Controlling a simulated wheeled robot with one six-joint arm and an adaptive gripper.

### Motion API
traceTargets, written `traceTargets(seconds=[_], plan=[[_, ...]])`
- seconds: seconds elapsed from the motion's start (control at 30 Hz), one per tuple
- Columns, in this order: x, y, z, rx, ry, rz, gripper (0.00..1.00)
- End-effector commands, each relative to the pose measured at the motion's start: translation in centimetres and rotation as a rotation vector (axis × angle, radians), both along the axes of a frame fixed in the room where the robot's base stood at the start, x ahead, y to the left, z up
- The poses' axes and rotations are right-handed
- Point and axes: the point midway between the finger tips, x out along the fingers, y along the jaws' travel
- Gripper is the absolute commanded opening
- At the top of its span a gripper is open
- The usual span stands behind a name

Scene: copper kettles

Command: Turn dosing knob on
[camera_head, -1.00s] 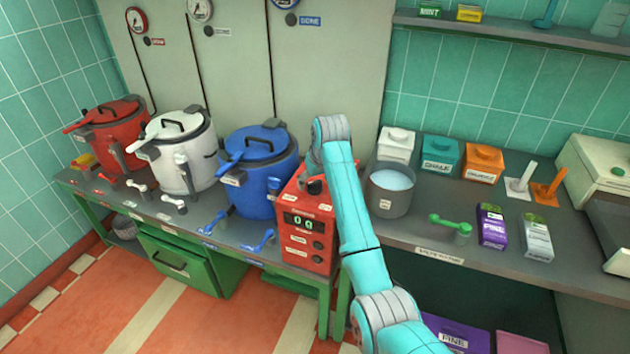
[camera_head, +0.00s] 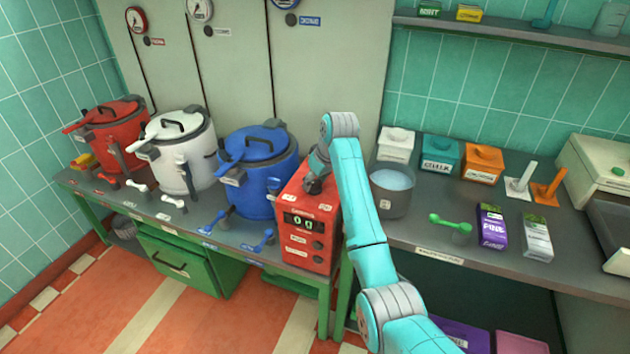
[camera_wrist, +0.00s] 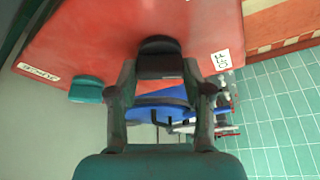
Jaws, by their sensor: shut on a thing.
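The red dosing box (camera_head: 298,241) stands on the bench right of the blue kettle, with a small display reading about "0g" on its front. In the wrist view its red face (camera_wrist: 110,35) carries a dark knob (camera_wrist: 160,62) with a white "OFF" label (camera_wrist: 222,60) to its right. My gripper (camera_head: 316,184) is at the top of the box. In the wrist view my gripper (camera_wrist: 163,80) has one finger on each side of the dark knob and is shut on it. A teal knob (camera_wrist: 87,90) sits to the left, apart from the fingers.
The blue kettle (camera_head: 258,180) stands close on the left, with white (camera_head: 183,150) and red (camera_head: 112,135) kettles beyond. A grey pot (camera_head: 391,203) of pale liquid stands close on the right.

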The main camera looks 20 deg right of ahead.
Motion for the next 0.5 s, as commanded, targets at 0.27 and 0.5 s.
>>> traceTargets(seconds=[0.27, 0.5], plan=[[0.10, -0.20, 0.04, 0.001, 0.001, 0.260, 0.15], [0.17, -0.28, 0.02, 0.001, 0.002, 0.489, 0.15]])
